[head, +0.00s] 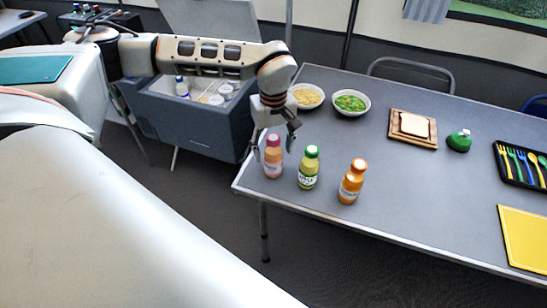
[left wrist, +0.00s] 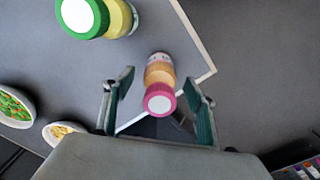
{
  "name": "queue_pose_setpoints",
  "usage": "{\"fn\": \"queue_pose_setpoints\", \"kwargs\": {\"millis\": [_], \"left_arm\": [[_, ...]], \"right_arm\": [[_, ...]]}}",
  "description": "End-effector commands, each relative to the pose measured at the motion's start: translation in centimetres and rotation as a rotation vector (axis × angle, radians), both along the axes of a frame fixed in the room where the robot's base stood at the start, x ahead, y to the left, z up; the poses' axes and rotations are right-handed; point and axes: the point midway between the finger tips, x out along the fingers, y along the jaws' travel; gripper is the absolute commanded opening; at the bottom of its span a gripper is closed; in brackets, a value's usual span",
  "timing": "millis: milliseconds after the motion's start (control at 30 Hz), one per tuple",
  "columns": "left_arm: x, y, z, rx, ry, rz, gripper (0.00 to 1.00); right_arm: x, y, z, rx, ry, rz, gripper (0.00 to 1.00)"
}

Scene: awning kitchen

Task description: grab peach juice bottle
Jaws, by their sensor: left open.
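The peach juice bottle (head: 273,158) has a pink cap and stands upright near the left corner of the table. In the left wrist view the bottle (left wrist: 160,85) shows from above, its pink cap between the finger tips. My left gripper (head: 273,140) is open above and around the bottle's top, with one finger on each side; it also shows in the left wrist view (left wrist: 157,105). I cannot tell whether either finger touches the bottle. My right gripper is not in view.
A green-capped bottle (head: 308,168) stands close to the right, and an orange bottle (head: 352,182) beyond it. Two bowls (head: 351,103) (head: 307,96), a bread board (head: 414,130) and a green bottle (head: 459,141) are farther back. The table's left edge is very near.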

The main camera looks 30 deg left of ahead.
Motion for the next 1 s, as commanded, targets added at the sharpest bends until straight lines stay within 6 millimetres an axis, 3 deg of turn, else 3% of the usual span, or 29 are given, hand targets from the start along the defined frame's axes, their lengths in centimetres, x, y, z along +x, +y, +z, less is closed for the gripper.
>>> {"fn": "queue_pose_setpoints", "kwargs": {"millis": [133, 400, 600, 1000], "left_arm": [[-0.1, 0.0, -2.2, 0.000, 0.002, 0.000, 0.56], [0.0, 0.0, -2.5, -0.001, -0.001, 0.000, 0.54], [0.0, 0.0, -2.5, -0.001, -0.001, 0.000, 0.07], [0.1, 0.0, -1.9, 0.000, -0.004, 0.000, 0.07]], "right_arm": [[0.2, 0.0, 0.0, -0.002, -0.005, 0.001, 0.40], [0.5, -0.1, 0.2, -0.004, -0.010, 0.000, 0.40], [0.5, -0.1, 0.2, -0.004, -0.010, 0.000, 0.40], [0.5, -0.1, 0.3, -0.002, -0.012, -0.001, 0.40]]}}
